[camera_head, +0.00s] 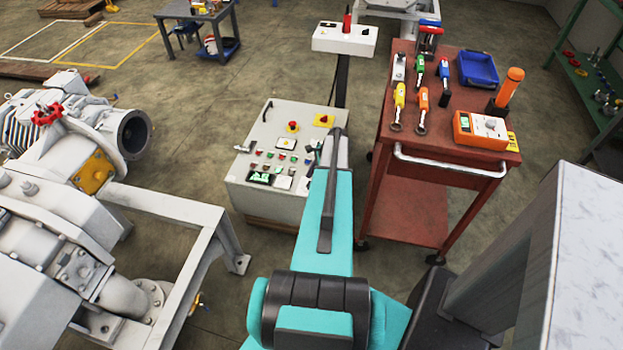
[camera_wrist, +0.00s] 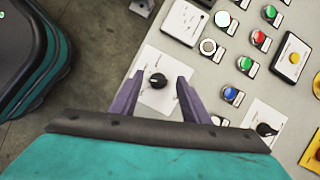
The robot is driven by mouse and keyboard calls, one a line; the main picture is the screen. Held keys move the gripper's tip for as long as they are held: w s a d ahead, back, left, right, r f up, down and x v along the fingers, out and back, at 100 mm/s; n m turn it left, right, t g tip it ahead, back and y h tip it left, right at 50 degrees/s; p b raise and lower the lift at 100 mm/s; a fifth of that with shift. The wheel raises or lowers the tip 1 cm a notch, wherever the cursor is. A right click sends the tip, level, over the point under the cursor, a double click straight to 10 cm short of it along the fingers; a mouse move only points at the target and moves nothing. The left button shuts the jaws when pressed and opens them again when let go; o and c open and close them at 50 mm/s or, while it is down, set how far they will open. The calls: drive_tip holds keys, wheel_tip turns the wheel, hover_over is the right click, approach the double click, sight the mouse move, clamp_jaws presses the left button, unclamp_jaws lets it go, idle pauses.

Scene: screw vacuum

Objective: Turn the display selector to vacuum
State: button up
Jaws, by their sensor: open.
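A black rotary knob (camera_wrist: 158,80) on a white label plate (camera_wrist: 151,97) stands on the grey control panel (camera_head: 268,123), beside the display (camera_head: 262,178). It appears to be the display selector, but its label is too small to read. My gripper (camera_wrist: 157,84) is open, with one purple finger on each side of the knob in the wrist view. I cannot tell whether the fingertips are level with the knob or above it, and no contact shows. In the head view my arm hides most of the gripper.
A second black knob (camera_wrist: 265,130) and several coloured buttons (camera_wrist: 259,37) lie to the right on the panel in the wrist view. A red emergency stop (camera_head: 292,126) is near the panel's top. A red tool cart (camera_head: 455,150) stands to the right.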

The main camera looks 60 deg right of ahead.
drive_tip(key=shift+w+a+f, duration=0.15)
drive_tip(key=shift+w+f, duration=0.05)
drive_tip(key=shift+f, duration=0.45)
drive_tip(key=c, duration=1)
drive_tip(key=shift+w+d, duration=0.15)
drive_tip(key=shift+d, duration=0.4)
drive_tip(key=shift+c, duration=0.3)
drive_tip(key=shift+a+r, duration=0.1)
drive_tip(key=shift+a, duration=0.25)
